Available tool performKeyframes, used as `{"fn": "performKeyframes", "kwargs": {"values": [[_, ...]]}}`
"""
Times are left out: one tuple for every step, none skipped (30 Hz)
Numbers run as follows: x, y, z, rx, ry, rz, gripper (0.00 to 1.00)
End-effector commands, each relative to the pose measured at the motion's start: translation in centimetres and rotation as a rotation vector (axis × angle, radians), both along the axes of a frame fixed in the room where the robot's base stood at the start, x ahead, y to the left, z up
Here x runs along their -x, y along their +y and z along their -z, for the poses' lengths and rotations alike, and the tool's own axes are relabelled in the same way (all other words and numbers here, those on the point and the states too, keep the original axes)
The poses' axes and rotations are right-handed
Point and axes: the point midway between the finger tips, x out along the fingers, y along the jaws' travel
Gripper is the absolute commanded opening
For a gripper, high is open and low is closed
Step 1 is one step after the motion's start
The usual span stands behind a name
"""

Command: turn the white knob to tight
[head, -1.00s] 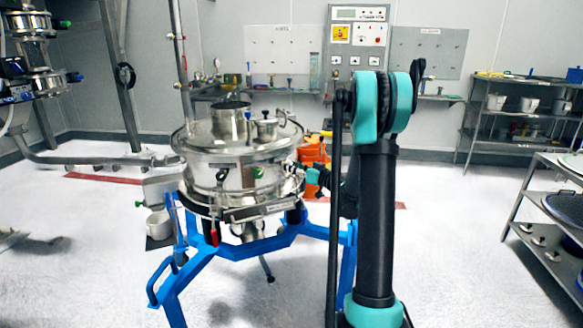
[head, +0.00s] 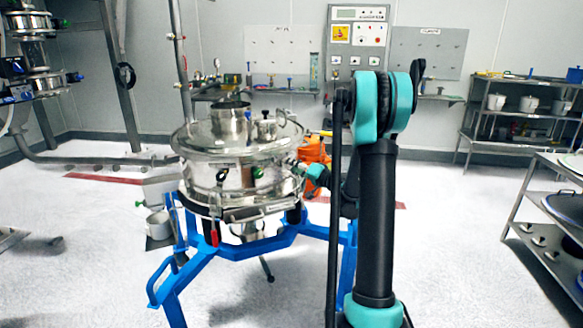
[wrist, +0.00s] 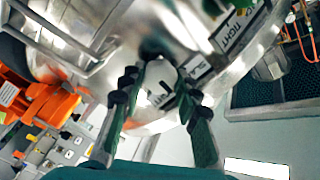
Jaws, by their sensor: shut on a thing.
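The steel sifter (head: 235,180) stands on a blue frame, with a round lid and green knobs on its side. My gripper (head: 299,167) is at the sifter's right side in the head view, small and partly hidden by my arm. In the wrist view, the fingers of my gripper (wrist: 160,62) reach to the steel wall and are shut on a small knob (wrist: 152,46). A label reading TIGHT (wrist: 238,24) is on the wall right of the fingers.
A second label (wrist: 197,70) sits close to the right finger. Orange equipment (head: 314,150) stands behind the sifter's right side. The blue frame (head: 255,247) spreads below the sifter. Shelves (head: 520,105) stand at the far right, and the floor between is free.

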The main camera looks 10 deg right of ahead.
Motion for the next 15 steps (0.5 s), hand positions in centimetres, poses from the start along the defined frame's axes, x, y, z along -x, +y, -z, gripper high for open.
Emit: {"fn": "performKeyframes", "kwargs": {"values": [[0.0,-0.06,0.03,-0.033,0.028,0.001,0.03],[0.01,-0.05,0.04,-0.054,0.046,0.001,0.03],[0.0,-0.06,0.03,-0.084,0.071,0.001,0.03],[0.01,-0.05,0.04,-0.105,0.089,0.001,0.03],[0.01,-0.06,0.05,-0.127,0.107,0.001,0.03],[0.0,-0.06,0.05,-0.157,0.132,0.001,0.03],[0.0,-0.07,0.05,-0.178,0.15,0.001,0.03],[0.01,-0.07,0.05,-0.2,0.168,0.001,0.03],[0.01,-0.07,0.05,-0.228,0.192,0.001,0.03],[0.01,-0.07,0.05,-0.249,0.209,0.001,0.03],[0.01,-0.07,0.06,-0.269,0.227,0.001,0.03],[0.01,-0.07,0.06,-0.296,0.249,0.001,0.03],[0.01,-0.07,0.06,-0.316,0.266,0.001,0.03],[0.0,-0.08,0.07,-0.335,0.282,0.001,0.03],[0.0,-0.08,0.07,-0.36,0.302,0.001,0.03]]}}
